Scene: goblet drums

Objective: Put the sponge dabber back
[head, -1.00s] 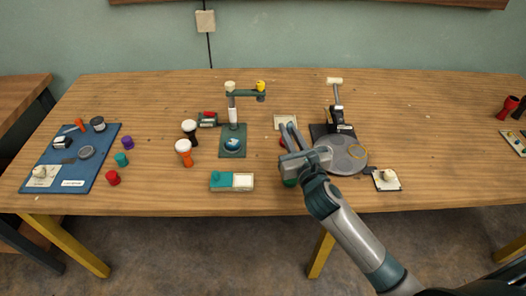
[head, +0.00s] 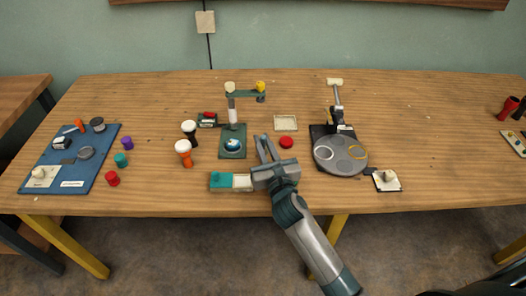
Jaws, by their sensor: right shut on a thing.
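My right gripper (head: 264,148) is over the front middle of the table, beside the teal-and-white tray (head: 223,181) and partly covering its white end. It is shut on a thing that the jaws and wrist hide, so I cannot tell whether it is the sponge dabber. A small cream piece stands on a white pad (head: 379,186) at the right. A similar cream knob (head: 39,173) sits on the blue mat (head: 100,160) at the left. I cannot tell if either is a dabber. My left gripper is not in view.
A red round piece (head: 286,142) lies right of the gripper. The grey round plate (head: 341,165) with its dark stand is further right. A green stand (head: 232,152) and two goblet drums (head: 184,148) are to the left. The table's front edge is close.

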